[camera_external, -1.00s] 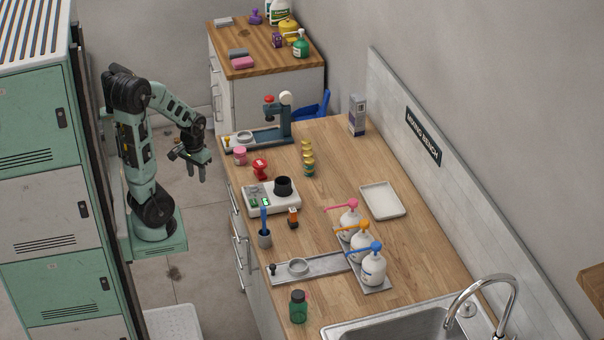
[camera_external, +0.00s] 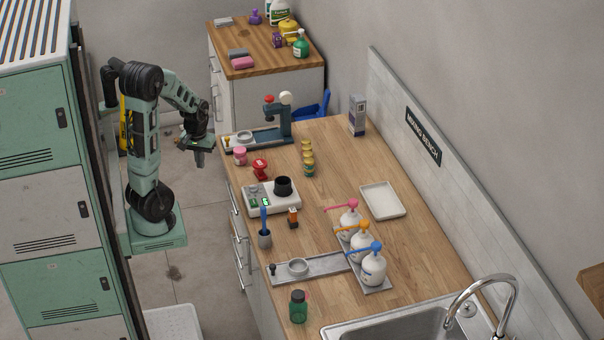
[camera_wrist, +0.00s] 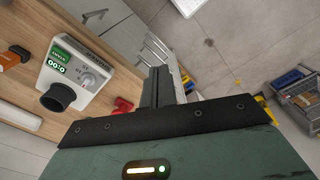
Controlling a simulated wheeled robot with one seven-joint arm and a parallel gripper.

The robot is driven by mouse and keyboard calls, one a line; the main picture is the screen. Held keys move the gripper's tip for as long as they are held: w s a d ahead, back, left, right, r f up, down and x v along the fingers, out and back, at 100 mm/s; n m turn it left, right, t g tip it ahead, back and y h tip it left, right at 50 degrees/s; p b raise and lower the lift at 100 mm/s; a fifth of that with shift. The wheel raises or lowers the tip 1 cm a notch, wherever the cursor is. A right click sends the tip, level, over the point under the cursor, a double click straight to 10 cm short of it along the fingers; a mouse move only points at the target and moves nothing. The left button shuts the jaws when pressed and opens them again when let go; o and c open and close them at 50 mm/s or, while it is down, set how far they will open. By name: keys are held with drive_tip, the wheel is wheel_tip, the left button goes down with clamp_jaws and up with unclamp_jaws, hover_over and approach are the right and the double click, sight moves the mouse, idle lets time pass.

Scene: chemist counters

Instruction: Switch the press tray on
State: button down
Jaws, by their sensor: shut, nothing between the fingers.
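The press (camera_external: 287,122) is a dark blue-grey stand with a red knob and a pale round part on top. It stands at the far left end of the long bench. Its low tray (camera_external: 257,138) runs left from it, with a metal ring and a small yellow knob (camera_external: 228,141) near the left end. My gripper (camera_external: 199,163) is shut and empty, pointing down off the bench's left edge, apart from the tray and to its left. In the wrist view my gripper's dark fingers (camera_wrist: 161,86) are together. I cannot make out the press there.
A pink jar (camera_external: 240,157), a red item (camera_external: 260,168) and a white scale (camera_external: 285,200) with a black cup stand near the bench's left edge. The scale also shows in the wrist view (camera_wrist: 95,75). Another ring tray (camera_external: 325,265) and pump bottles are nearer.

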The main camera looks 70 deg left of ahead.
drive_tip(key=w+a+r+n+t+p, duration=0.1)
drive_tip(key=a+n+p, duration=0.4)
drive_tip(key=a+n, duration=0.6)
drive_tip(key=w+a+r+n+t+p, duration=0.1)
drive_tip(key=a+n+t+p, duration=0.1)
drive_tip(key=a+n+p, duration=0.4)
drive_tip(key=a+n, duration=0.5)
drive_tip(key=a, duration=0.3)
drive_tip(key=shift+w+a+t+h, duration=0.15)
drive_tip(key=shift+w+t+h, duration=0.2)
drive_tip(key=shift+t+h, duration=0.05)
drive_tip(key=shift+f, duration=0.1)
drive_tip(key=w+d+f+p, duration=0.1)
drive_tip(key=w+f+p, duration=0.5)
drive_tip(key=f, duration=0.3)
drive_tip(key=shift+w+f, duration=0.3)
drive_tip(key=shift+w, duration=0.4)
drive_tip(key=shift+d, duration=0.1)
